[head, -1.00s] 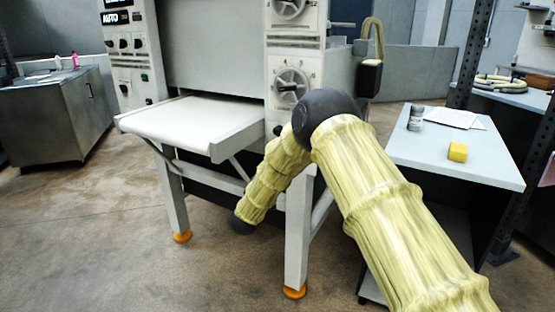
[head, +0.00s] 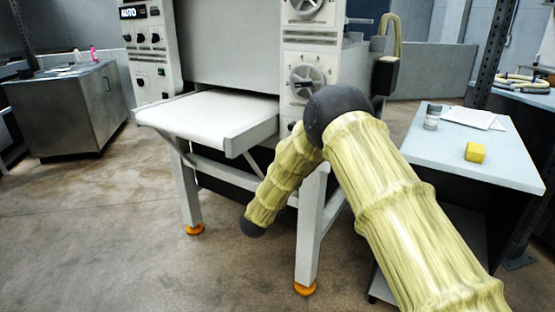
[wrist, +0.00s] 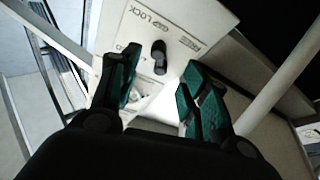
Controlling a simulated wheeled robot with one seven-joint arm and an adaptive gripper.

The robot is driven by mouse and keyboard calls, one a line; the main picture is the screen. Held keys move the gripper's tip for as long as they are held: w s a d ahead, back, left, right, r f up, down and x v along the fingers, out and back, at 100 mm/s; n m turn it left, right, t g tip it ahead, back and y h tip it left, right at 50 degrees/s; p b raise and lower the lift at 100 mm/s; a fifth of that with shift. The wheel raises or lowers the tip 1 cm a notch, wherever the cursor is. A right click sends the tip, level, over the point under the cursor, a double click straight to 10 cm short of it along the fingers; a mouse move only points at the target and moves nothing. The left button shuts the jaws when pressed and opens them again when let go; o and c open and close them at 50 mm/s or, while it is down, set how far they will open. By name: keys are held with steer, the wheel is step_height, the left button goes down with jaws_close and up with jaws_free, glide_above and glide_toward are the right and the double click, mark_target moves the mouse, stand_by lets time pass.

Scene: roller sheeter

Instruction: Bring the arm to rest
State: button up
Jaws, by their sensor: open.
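My gripper (wrist: 160,100) shows in the wrist view, with its two dark, green-padded fingers apart and nothing between them. Beyond the fingers is a white panel (wrist: 188,22) with the word LOCK and a small black knob (wrist: 159,55). The knob appears in line with the gap between the fingers and apart from them. In the head view my arm, in a yellow sleeve, is bent in front of the roller sheeter (head: 225,45), and the gripper is hidden there.
The sheeter's white infeed table (head: 210,115) juts out left of my arm. A side table (head: 480,160) on the right holds a yellow block (head: 475,152), a small jar (head: 432,118) and papers (head: 472,118). A steel cabinet (head: 60,112) stands at left. Floor in front is open.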

steer(key=s+d+f+n+g+y, duration=0.2)
steer(key=s+f+y, duration=0.25)
steer(key=f, duration=0.65)
steer(key=s+d+f+n+g+y, duration=0.1)
steer(key=s+d+f+n+y, duration=0.15)
steer(key=s+f, duration=0.65)
steer(key=s+d+f+g+y, duration=0.3)
steer(key=s+f+g, duration=0.3)
steer(key=s+f, duration=1.05)
steer(key=s+d+f+m+g+y, duration=0.1)
steer(key=s+d+g, duration=0.15)
steer(key=s, duration=0.95)
steer(key=s+d+f+g+p, duration=0.1)
steer(key=s+g, duration=0.3)
steer(key=s, duration=0.7)
steer(key=s+d+f+m+g+y, duration=0.1)
steer(key=s+g, duration=0.2)
steer(key=s, duration=0.9)
step_height(320, 180, up, 11)
steer(key=p, duration=1.1)
steer(key=shift+w+d+h, duration=0.15)
steer(key=shift+w+h, duration=0.15)
steer(key=shift+w, duration=0.1)
